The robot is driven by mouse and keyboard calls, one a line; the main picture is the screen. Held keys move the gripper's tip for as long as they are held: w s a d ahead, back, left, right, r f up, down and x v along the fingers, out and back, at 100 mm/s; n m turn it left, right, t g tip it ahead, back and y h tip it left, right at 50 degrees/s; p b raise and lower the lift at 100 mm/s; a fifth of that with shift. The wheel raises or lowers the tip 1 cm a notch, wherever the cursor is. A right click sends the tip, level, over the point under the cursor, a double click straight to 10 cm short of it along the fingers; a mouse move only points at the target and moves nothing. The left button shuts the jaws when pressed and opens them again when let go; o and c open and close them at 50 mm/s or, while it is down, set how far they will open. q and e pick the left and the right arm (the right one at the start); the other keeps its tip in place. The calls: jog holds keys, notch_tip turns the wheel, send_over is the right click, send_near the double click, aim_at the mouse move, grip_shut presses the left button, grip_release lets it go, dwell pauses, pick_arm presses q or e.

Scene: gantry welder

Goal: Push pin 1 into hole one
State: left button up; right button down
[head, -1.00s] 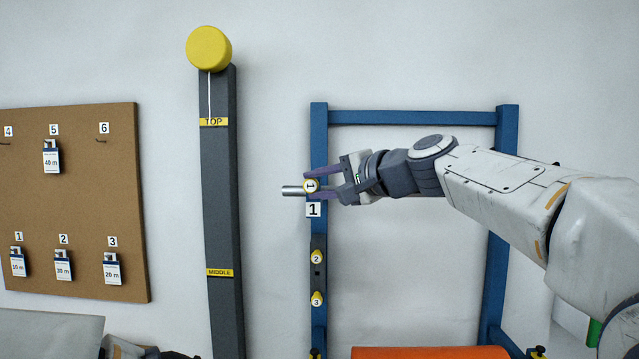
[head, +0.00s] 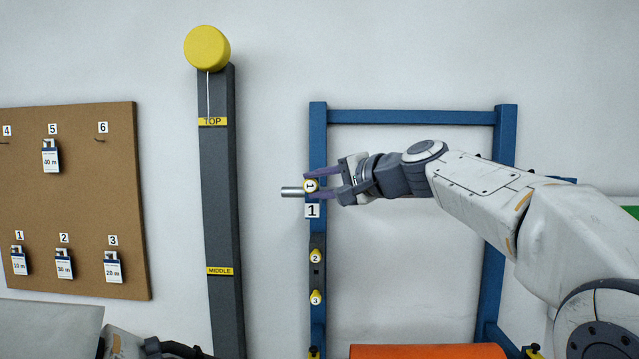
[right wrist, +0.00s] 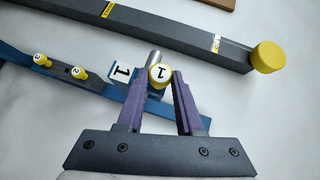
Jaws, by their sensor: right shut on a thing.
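Pin 1, with a yellow head marked 1 (head: 311,186), is between the fingers of my right gripper (head: 322,187), which is shut on it at the upper left post of the blue frame. It also shows between the purple fingertips in the right wrist view (right wrist: 159,75). A silver cylinder (head: 292,191) sticks out left of the head, past the post. Hole one is hidden behind the pin and fingers, and I cannot tell how deep the pin sits. The number 1 plate (head: 312,210) is just below. My left gripper (head: 178,349) is partly in view at the bottom left.
Yellow pins 2 (head: 316,257) and 3 (head: 316,297) sit lower on the blue frame (head: 410,117). A grey column (head: 222,170) with a yellow cap stands left. A tag board (head: 85,200) hangs farther left. An orange object (head: 425,352) is below the frame.

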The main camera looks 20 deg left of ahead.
jog(key=shift+w, duration=0.25)
